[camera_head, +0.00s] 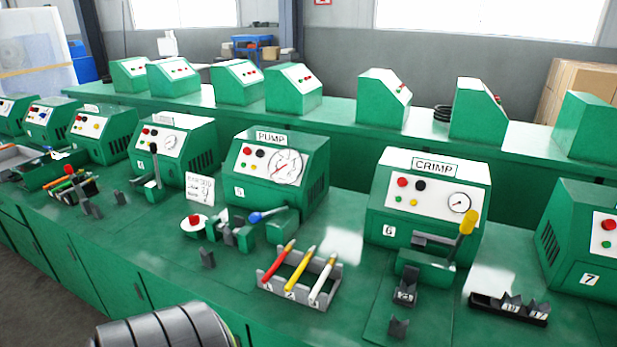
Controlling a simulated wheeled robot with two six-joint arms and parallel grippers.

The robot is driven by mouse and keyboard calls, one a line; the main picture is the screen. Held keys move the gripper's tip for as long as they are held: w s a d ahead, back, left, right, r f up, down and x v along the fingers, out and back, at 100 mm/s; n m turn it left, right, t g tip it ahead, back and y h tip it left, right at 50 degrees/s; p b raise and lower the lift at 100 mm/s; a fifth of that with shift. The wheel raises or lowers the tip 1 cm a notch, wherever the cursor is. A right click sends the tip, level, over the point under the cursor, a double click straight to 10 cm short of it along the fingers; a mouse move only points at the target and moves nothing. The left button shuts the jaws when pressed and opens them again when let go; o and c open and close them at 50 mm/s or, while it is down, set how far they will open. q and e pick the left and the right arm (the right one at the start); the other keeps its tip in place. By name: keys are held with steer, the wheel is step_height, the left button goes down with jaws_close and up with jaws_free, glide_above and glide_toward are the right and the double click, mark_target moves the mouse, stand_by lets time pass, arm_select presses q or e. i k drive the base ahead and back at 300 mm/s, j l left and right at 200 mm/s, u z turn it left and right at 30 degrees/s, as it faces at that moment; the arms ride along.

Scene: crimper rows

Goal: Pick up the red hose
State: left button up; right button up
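The red hose (280,259) is a short, slim, tube-like piece. It lies tilted in the leftmost slot of a small grey rack (272,286) on the green bench, in the middle of the view. A yellow hose (300,268) lies beside it in the middle slot, and a white hose (323,281) lies in the right slot. The red hose's upper end sticks up clear of the rack, and nothing covers it. Neither of my grippers shows in the head view.
A green PUMP machine (310,160) stands behind the rack. A CRIMP machine (385,178) with a yellow-knobbed lever (467,222) stands to the right. Left of the rack are a blue-handled clamp (268,215) and a red button (194,221). A dark ribbed cylinder shows at the bottom left.

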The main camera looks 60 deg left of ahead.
mark_target(287, 251)
steer(key=u, duration=1.95)
steer(key=i+l+z, duration=0.1)
steer(key=i+l, duration=0.15)
